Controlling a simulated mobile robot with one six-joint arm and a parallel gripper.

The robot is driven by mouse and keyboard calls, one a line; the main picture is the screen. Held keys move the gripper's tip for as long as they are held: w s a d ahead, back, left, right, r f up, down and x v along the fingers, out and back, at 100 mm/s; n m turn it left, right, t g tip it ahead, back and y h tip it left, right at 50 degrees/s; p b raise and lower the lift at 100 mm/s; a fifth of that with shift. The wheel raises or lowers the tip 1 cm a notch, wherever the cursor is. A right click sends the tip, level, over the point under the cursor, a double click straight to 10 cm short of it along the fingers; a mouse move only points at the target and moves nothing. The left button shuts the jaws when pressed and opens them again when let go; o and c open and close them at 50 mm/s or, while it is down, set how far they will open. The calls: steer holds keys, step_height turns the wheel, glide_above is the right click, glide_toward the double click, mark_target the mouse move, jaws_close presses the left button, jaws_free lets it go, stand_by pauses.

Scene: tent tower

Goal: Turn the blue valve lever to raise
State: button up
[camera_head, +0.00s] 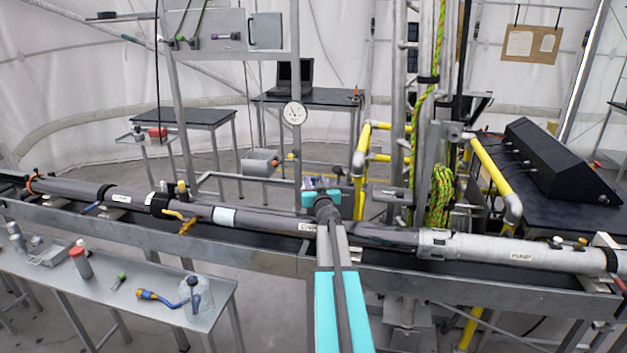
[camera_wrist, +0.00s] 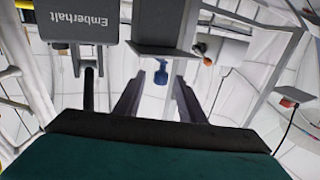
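My gripper (camera_head: 322,184) reaches away over the long pipe in the head view; its fingertips are small and hard to make out there. In the wrist view its two grey fingers (camera_wrist: 158,92) stand apart with nothing held. A small blue part (camera_wrist: 161,73), possibly the valve lever, shows in the gap beyond the fingers, below a grey bracket. I cannot tell its distance, and no contact is visible. Another small blue lever-like part (camera_head: 91,208) sits on the pipe at left in the head view, far from my gripper.
The dark pipe (camera_head: 270,221) runs across on a grey beam. A yellow-handled valve (camera_head: 184,222) is on it. Yellow rails (camera_head: 362,160) and a rope-hung mast (camera_head: 424,90) stand just right of my gripper. A grey "Emberhalt" plate (camera_wrist: 83,22) is close in the wrist view.

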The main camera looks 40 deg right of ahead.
steer(key=shift+x, duration=1.1)
